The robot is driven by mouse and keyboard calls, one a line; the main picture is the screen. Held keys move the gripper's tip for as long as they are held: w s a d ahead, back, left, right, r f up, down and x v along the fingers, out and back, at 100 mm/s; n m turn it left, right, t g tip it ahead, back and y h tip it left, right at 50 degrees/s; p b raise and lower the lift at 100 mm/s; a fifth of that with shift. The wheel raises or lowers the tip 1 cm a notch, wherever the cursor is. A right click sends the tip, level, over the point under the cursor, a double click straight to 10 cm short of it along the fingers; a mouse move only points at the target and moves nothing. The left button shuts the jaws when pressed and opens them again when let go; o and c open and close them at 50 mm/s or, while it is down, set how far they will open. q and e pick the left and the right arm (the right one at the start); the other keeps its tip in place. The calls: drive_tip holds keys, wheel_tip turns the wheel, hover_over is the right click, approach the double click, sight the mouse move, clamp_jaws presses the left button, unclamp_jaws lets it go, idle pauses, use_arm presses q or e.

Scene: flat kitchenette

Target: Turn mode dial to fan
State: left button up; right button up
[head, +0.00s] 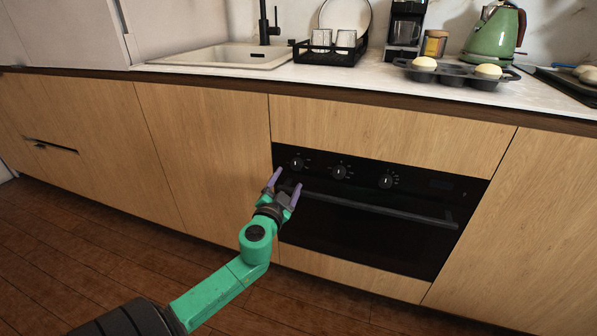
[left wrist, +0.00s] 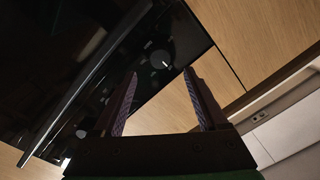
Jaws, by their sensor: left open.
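The black oven (head: 365,225) is built into the wooden cabinet front. Its panel carries a left dial (head: 297,163), a middle dial (head: 340,172) and a right dial (head: 387,181). The markings are too small to read, so I cannot tell which one is the mode dial. My left gripper (head: 287,179) is open and empty, just below and in front of the left dial. In the left wrist view, a round dial (left wrist: 161,60) shows beyond and between the open fingertips (left wrist: 159,74), apart from them. My right gripper is not in view.
The oven handle bar (head: 375,206) runs below the dials, close to the right of my left gripper. The counter above holds a sink (head: 225,55), a black dish rack (head: 330,55), a muffin tin (head: 455,76) and a green kettle (head: 495,33). The floor in front is clear.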

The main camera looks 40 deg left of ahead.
sight(295, 167)
use_arm(q)
drive_tip(key=x, duration=0.6)
drive_tip(key=shift+w+a, duration=0.3)
drive_tip(key=shift+w, duration=0.2)
clamp_jaws()
drive_tip(key=shift+f, duration=0.1)
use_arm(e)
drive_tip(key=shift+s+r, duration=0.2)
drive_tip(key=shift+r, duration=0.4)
use_arm(q)
drive_tip(key=shift+b, duration=0.35)
